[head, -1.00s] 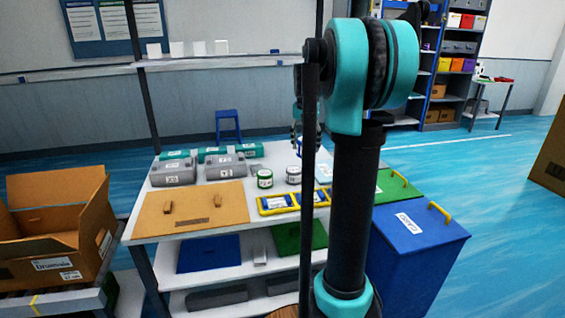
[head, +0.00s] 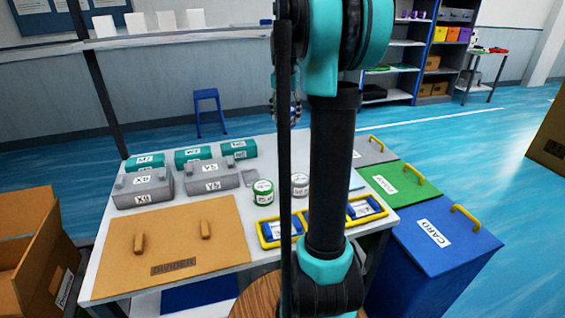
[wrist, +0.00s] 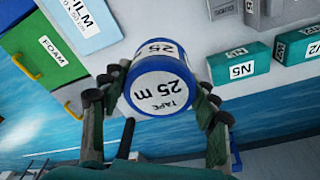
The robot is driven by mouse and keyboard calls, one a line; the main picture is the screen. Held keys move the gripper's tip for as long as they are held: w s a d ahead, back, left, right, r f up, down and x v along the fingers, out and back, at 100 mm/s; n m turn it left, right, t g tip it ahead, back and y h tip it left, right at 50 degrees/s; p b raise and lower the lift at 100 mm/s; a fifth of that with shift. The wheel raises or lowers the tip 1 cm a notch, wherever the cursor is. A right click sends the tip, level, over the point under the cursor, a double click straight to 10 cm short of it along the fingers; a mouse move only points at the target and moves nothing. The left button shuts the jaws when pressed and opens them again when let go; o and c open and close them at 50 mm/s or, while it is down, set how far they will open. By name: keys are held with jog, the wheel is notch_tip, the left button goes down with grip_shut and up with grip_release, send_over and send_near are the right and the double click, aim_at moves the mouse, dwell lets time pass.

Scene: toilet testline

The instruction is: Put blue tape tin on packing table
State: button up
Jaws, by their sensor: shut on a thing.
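The blue tape tin (wrist: 160,84) has a white lid marked "TAPE 25 m" and a blue rim. In the wrist view my gripper (wrist: 153,90) is shut around it, with dark fingers on both sides. The packing table (head: 270,160) has a white top and stands ahead of me, left of and behind my arm. In the head view the gripper (head: 292,112) is mostly hidden by my arm, beyond the table's far part. The tin cannot be made out clearly there. In the wrist view the tin appears above the white tabletop, apart from it.
The tabletop holds teal boxes (head: 194,156), grey boxes (head: 213,175), a brown divider board (head: 180,240), a green-banded tin (head: 263,193), a grey tin (head: 300,184) and a yellow-framed tray (head: 268,232). Lidded bins (head: 445,235) stand at right, a cardboard box (head: 40,240) at left.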

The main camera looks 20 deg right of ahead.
notch_tip(320, 180, down, 19)
jog(key=shift+f, duration=0.15)
dwell(0.4)
jog(key=shift+f, duration=0.1)
jog(key=o, duration=1.4)
notch_tip(320, 180, up, 12)
jog(key=s, duration=0.1)
jog(key=shift+s+a, duration=0.15)
jog(key=shift+a, duration=0.25)
